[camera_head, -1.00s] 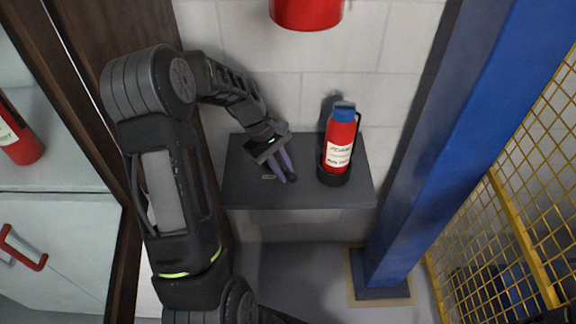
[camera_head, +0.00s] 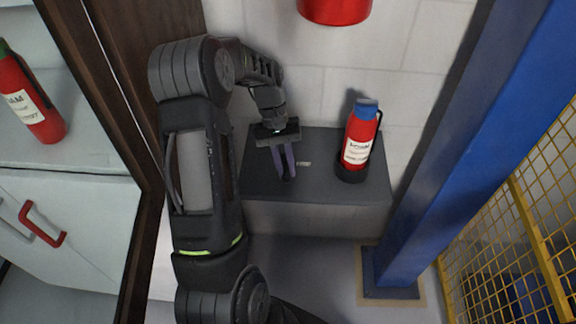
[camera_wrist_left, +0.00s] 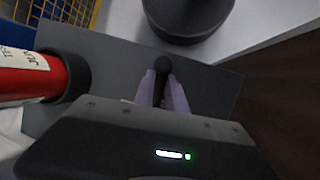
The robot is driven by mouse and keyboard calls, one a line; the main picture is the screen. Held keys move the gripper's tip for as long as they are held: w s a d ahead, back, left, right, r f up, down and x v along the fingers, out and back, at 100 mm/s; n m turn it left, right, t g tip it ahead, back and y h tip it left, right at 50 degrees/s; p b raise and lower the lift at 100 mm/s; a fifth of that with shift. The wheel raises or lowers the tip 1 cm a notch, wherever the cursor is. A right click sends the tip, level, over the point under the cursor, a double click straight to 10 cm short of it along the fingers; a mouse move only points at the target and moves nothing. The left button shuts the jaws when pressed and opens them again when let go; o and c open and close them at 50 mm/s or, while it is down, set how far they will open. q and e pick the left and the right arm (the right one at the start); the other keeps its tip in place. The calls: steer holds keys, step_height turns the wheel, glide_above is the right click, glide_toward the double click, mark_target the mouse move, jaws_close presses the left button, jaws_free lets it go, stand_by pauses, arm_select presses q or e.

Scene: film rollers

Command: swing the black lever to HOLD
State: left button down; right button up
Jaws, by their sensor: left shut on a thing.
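The black lever (camera_wrist_left: 163,64) shows in the left wrist view as a dark rounded knob between my fingertips. In the head view only its dark end (camera_head: 289,179) shows at the fingertips, above the dark grey shelf (camera_head: 335,193). My left gripper (camera_head: 285,165) points down over the left half of the shelf, its purple-grey fingers shut on the lever. The fingers also show in the left wrist view (camera_wrist_left: 162,92). A small pale mark (camera_head: 303,163) lies on the shelf right of the fingers, too small to read. The lever's pivot is hidden. My right gripper is not in view.
A red extinguisher with a blue top (camera_head: 357,143) stands on the shelf's right. A red object (camera_head: 335,8) hangs above. A blue post (camera_head: 450,150) and yellow mesh (camera_head: 535,235) are at right. A dark wooden frame (camera_head: 125,125) stands left.

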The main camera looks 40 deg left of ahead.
mark_target(286, 170)
arm_select(q)
steer(key=shift+s+d, duration=0.15)
steer(key=shift+d, duration=0.1)
steer(key=c, duration=1.4)
jaws_free()
steer(key=shift+o, duration=0.2)
steer(key=shift+a, duration=0.1)
steer(key=shift+a+r, duration=0.1)
steer(key=shift+r, duration=0.05)
steer(key=shift+a+r, duration=0.15)
steer(key=shift+r, duration=0.1)
steer(key=v, duration=0.4)
steer(key=shift+b, duration=0.35)
steer(key=p+v, duration=0.1)
steer(key=v, duration=0.2)
